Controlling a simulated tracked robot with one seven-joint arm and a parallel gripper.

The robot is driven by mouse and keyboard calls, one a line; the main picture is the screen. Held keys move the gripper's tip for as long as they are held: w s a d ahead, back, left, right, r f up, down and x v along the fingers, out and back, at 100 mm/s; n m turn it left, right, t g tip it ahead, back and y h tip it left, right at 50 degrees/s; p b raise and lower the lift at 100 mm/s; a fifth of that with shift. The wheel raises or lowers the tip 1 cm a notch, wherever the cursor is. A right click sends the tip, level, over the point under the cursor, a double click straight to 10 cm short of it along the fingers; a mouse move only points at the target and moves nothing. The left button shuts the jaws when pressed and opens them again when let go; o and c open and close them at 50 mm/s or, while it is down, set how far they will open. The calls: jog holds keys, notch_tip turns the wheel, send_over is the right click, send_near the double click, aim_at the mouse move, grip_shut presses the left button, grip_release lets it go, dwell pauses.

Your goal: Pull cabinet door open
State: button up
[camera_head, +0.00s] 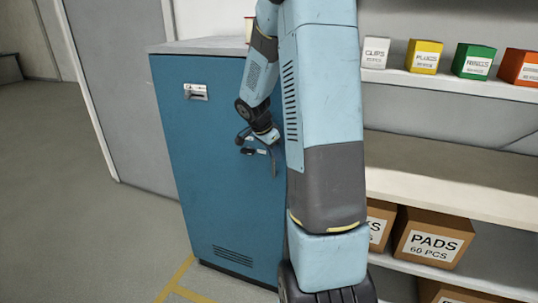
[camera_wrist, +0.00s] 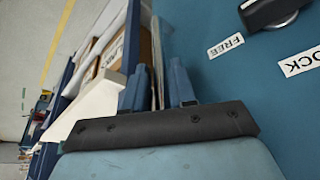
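The blue cabinet (camera_head: 212,165) stands in the middle-left of the head view, and its front looks flush. A light plate with a small dark handle (camera_head: 195,92) is high on the front. My gripper (camera_head: 262,148) is at the right part of the front, beside a dark knob with small labels. In the wrist view, the blue front (camera_wrist: 220,75) fills the right side, with a black knob (camera_wrist: 272,12) and labels reading FREE and partly LOCK. My gripper (camera_wrist: 158,88) has its two fingers apart, with a gap between them. My arm hides the cabinet's right edge in the head view.
Shelves (camera_head: 445,175) stand right of the cabinet, with small coloured boxes (camera_head: 425,57) above and brown PADS boxes (camera_head: 432,240) below. Open floor (camera_head: 70,190) lies to the left. A yellow floor line (camera_head: 178,279) runs by the cabinet's base.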

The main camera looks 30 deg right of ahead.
jog(key=shift+f, duration=0.1)
jog(key=shift+c, duration=0.3)
grip_shut()
